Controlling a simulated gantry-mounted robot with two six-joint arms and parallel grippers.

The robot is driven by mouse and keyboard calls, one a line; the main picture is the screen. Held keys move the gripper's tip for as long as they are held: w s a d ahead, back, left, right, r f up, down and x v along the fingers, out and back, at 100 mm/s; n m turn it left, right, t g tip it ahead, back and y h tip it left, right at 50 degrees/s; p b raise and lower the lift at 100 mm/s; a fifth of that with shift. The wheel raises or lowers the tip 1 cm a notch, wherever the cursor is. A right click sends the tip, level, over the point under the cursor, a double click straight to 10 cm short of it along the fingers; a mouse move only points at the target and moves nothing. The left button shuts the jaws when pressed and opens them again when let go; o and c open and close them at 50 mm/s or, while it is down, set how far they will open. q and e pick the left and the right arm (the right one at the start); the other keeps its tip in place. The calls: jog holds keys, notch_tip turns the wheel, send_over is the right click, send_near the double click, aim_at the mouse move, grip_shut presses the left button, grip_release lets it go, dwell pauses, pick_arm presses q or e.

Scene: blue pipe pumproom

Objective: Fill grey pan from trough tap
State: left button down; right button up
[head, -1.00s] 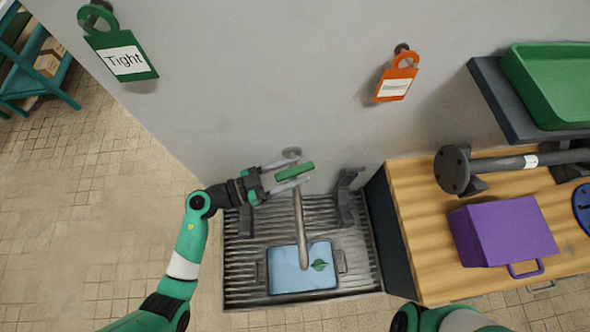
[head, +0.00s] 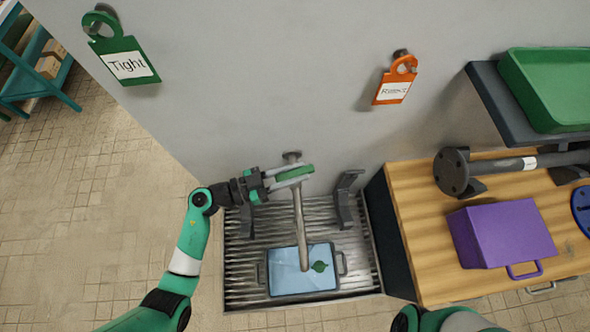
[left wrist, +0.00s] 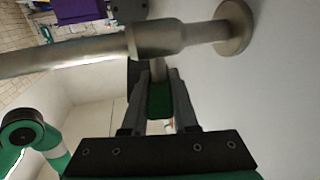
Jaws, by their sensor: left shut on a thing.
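The grey pan (head: 287,292) sits level on the ribbed trough (head: 245,292), under the tap's spout. Its inside shows a pale blue, glossy surface like water, with a green leaf (head: 320,266) on it. The metal tap (head: 299,215) comes from the wall, its spout reaching over the pan. I cannot make out a stream. My left gripper (head: 292,175) is shut on the tap's green handle (head: 296,172). In the left wrist view the handle (left wrist: 159,103) lies between the fingers, behind the tap pipe (left wrist: 80,55). My right gripper is out of view.
Dark brackets (head: 346,200) stand at the trough's back. Right of it, a wooden bench (head: 415,230) holds a purple box (head: 505,232) and a flanged pipe (head: 510,163). A green tray (head: 550,85) is on a shelf. Green (head: 130,64) and orange (head: 394,90) tags hang on the wall.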

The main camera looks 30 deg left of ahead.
pick_arm(q)
jog(key=shift+r+m+g+h+p, duration=0.2)
jog(key=shift+m+g+h+p, duration=0.1)
jog(key=shift+g+p, duration=0.1)
jog(key=shift+a+m+g+h, duration=0.1)
jog(key=shift+m+g+h, duration=0.3)
jog(key=shift+f+m+g+h, duration=0.25)
jog(key=shift+m+g+h, duration=0.5)
jog(key=shift+g, duration=0.35)
jog(key=c, duration=0.7)
grip_release()
jog(key=p+v, duration=0.1)
jog(key=v, duration=1)
jog(key=shift+s+a, duration=0.1)
jog(key=shift+s, duration=0.2)
